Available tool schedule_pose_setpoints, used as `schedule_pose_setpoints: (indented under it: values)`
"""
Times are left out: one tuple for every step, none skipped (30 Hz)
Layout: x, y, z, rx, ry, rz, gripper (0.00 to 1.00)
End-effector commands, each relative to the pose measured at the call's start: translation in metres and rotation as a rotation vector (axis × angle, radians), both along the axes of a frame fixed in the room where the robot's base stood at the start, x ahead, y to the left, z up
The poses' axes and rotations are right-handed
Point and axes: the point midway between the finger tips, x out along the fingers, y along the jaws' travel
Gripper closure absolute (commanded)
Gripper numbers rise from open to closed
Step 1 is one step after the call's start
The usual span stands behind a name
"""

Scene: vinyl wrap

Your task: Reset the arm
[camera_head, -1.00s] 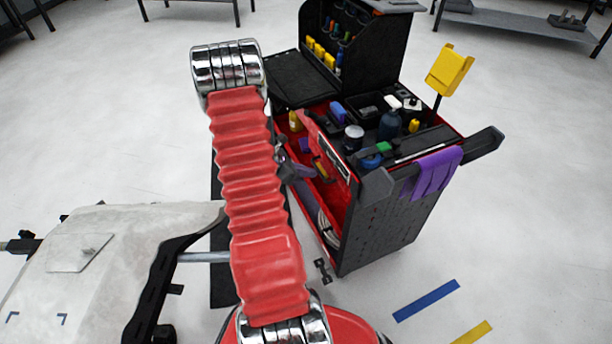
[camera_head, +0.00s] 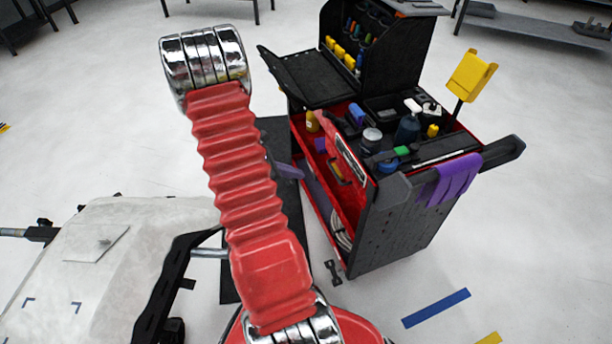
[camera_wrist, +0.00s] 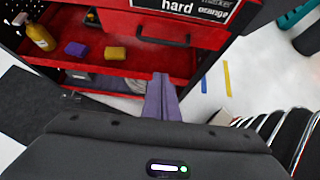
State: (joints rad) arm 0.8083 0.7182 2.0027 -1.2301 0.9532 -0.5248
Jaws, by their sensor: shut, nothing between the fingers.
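My arm shows in the head view as a red ribbed link with chrome rings, raised and leaning left. In the wrist view my gripper (camera_wrist: 162,92) shows as two purple-grey fingers pressed together, with nothing between them. The fingers point toward the open red side of the tool cart, over its lower shelf edge and the floor. In the head view a purple fingertip of my gripper (camera_head: 287,171) shows just right of my arm, beside the cart; the rest of it is hidden behind the arm.
The black and red tool cart (camera_head: 400,220) stands right of my arm, with bottles and tools on top and a purple cloth (camera_head: 450,180) over its handle. In the wrist view a yellow bottle (camera_wrist: 40,36), a purple block (camera_wrist: 76,48) and a yellow block (camera_wrist: 115,53) sit on its shelf.

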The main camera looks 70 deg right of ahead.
Motion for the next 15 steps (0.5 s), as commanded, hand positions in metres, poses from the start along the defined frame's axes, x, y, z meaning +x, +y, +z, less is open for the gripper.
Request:
schedule_pose_setpoints:
  values:
    - [0.0042,0.0028,0.0042,-0.001,-0.001,0.002,1.0]
    - [0.0055,0.0043,0.0059,-0.001,-0.001,0.002,1.0]
    - [0.0069,0.0059,0.0075,0.0,-0.002,0.0,1.0]
    - [0.0077,0.0067,0.0085,0.0,-0.001,0.001,1.0]
    - [0.0084,0.0075,0.0092,0.0,-0.001,0.001,1.0]
    - [0.0089,0.0081,0.0098,0.001,-0.001,0.001,1.0]
    - [0.0091,0.0084,0.0101,0.001,0.0,0.001,1.0]
    - [0.0092,0.0085,0.0101,0.001,0.0,0.001,1.0]
    - [0.0091,0.0086,0.0101,0.001,0.0,0.001,1.0]
    - [0.0091,0.0085,0.0102,0.001,0.0,0.001,1.0]
    - [0.009,0.0085,0.0102,0.001,0.0,0.001,1.0]
    - [0.0089,0.0085,0.0101,0.001,0.0,0.001,1.0]
    - [0.0088,0.0084,0.0101,0.001,-0.001,0.0,1.0]
    - [0.0088,0.0084,0.0101,0.001,-0.001,0.0,1.0]
    - [0.0087,0.0083,0.01,0.001,0.0,-0.001,1.0]
